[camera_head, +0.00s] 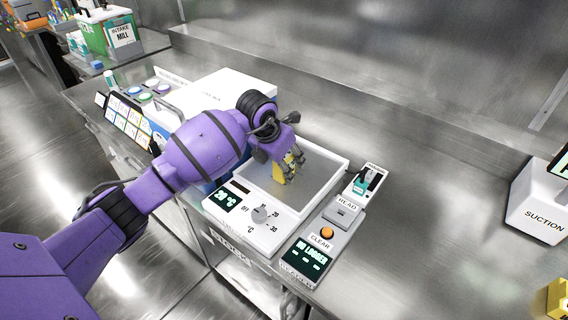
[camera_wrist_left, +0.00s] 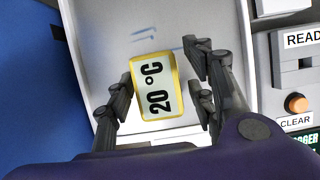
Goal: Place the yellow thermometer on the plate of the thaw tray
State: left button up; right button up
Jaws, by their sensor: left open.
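The yellow thermometer (camera_head: 293,160) is at the plate of the thaw tray, its far end partly hidden by my left gripper in the head view. In the left wrist view the thermometer (camera_wrist_left: 156,88) shows a white face reading 20 °C, over the grey plate (camera_wrist_left: 165,20). My left gripper (camera_head: 285,165) reaches down into the tray, its fingers open on both sides of the thermometer, with a gap visible at the right. The thaw tray (camera_head: 228,222) is white with a raised rim, a 20 °C display and a dial.
A logger (camera_head: 308,255) with an orange CLEAR button and READ label stands right of the tray. A white box (camera_head: 215,100) is behind my left arm. A SUCTION unit (camera_head: 540,205) is at the far right. The steel bench between is clear.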

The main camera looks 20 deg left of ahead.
pick_arm(q)
jog(key=v, duration=1.1)
jog(key=shift+r, duration=0.35)
dwell(1.0)
dwell(0.4)
